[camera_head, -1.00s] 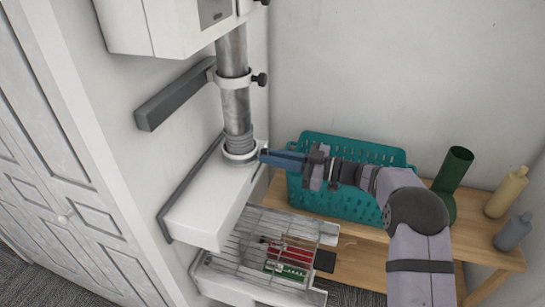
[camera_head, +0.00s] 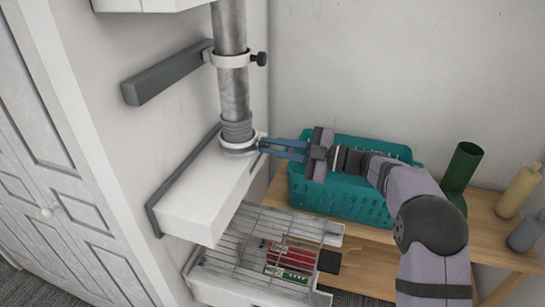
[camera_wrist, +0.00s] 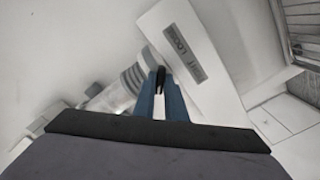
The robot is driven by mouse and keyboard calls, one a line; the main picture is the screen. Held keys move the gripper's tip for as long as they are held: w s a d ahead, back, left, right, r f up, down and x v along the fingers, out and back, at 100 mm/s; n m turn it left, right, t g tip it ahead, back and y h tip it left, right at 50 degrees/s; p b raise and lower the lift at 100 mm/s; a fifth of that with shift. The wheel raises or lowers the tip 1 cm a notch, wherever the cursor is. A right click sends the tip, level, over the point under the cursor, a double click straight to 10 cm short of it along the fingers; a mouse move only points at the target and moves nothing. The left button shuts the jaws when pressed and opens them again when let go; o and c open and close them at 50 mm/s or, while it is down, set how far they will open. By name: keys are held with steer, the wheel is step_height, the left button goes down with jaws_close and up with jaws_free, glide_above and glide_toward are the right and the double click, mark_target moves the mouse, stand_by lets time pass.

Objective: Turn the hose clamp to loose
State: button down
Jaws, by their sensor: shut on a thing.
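The hose clamp (camera_head: 238,149) is a light ring around the foot of the grey ribbed hose end (camera_head: 237,130), where the metal pipe (camera_head: 233,92) meets the white box (camera_head: 208,200). My gripper (camera_head: 261,144) reaches in from the right with its blue fingers at the clamp's right side. In the wrist view, the fingertips (camera_wrist: 160,83) are on either side of the clamp's small black knob (camera_wrist: 160,76), shut on it. The ribbed hose end also shows there (camera_wrist: 132,76).
An upper bracket ring (camera_head: 233,60) with its own black knob (camera_head: 261,59) holds the pipe. A wire rack (camera_head: 275,232) sits below the box. A teal basket (camera_head: 345,207), a green cylinder (camera_head: 463,168) and bottles (camera_head: 520,190) stand on the wooden table (camera_head: 484,222) at right.

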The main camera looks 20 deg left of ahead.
steer(key=n+b, duration=0.8)
steer(key=b, duration=0.1)
steer(key=shift+f+n, duration=0.1)
steer(key=shift+n, duration=0.3)
steer(key=c, duration=1.8)
jaws_free()
steer(key=shift+d, duration=0.1)
steer(key=d, duration=0.7)
steer(key=shift+b, duration=0.3)
steer(key=shift+d, duration=0.1)
